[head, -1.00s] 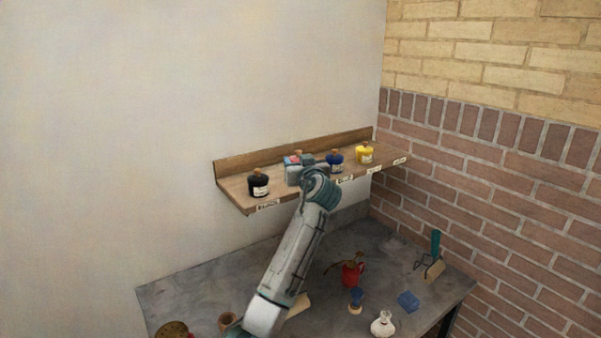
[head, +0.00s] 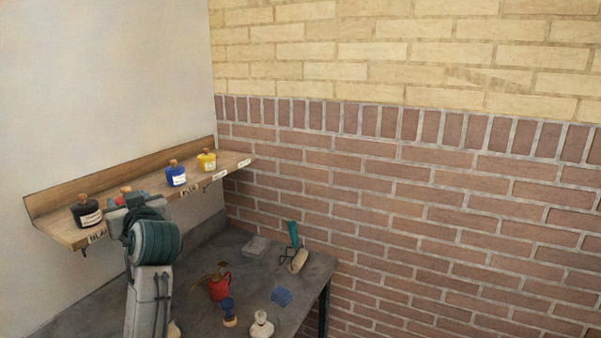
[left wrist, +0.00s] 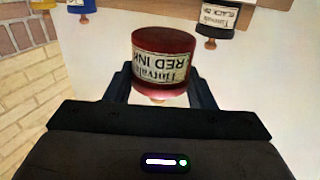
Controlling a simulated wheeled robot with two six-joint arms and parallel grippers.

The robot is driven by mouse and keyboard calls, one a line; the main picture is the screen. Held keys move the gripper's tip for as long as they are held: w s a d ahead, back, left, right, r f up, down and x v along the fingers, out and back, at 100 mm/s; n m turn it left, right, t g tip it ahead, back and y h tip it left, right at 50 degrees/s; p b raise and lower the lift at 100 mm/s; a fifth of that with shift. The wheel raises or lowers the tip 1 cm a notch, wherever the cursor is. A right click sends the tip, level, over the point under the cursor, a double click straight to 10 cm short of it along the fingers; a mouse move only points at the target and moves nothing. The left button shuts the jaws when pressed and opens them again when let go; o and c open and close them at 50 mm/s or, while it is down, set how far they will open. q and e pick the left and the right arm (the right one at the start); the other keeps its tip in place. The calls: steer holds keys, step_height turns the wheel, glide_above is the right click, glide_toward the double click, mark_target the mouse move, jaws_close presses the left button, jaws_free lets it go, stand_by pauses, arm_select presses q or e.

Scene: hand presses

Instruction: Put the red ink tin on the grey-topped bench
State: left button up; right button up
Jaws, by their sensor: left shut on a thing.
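The red ink tin (left wrist: 163,58) is between the fingers of my left gripper (left wrist: 162,88) in the left wrist view. It appears upside down there, with its label facing the camera. In the head view my left gripper (head: 128,203) is in front of the wall shelf, and only a bit of red of the tin (head: 125,189) shows behind my wrist. Whether the tin touches the shelf is hard to tell. The grey-topped bench (head: 250,283) is below and to the right. My right gripper is not in view.
The wooden shelf (head: 118,192) holds a black tin (head: 87,213), a blue tin (head: 176,175) and a yellow tin (head: 207,163).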

arm_select(q)
steer(key=s+d+f+m+t+h, duration=0.25)
steer(key=d+f+m+h, duration=0.2)
steer(key=d+f, duration=0.4)
steer(key=s+d+f+m+t+h, duration=0.1)
steer(key=d+f+m+t+h, duration=0.3)
steer(key=f, duration=0.8)
steer(key=s+d+f+h, duration=0.1)
steer(key=s+d+f, duration=0.1)
steer(key=s, duration=0.3)
steer(key=s+d+f+g+h, duration=0.1)
steer(key=s+d+f+h, duration=0.1)
steer(key=s+d+f, duration=0.1)
steer(key=s+d+f+h+b, duration=0.1)
steer(key=s+d+f, duration=0.1)
steer(key=s+f, duration=0.2)
steer(key=s, duration=0.3)
steer(key=shift+s+d, duration=0.25)
steer(key=shift+s, duration=0.15)
steer(key=shift+m, duration=0.25)
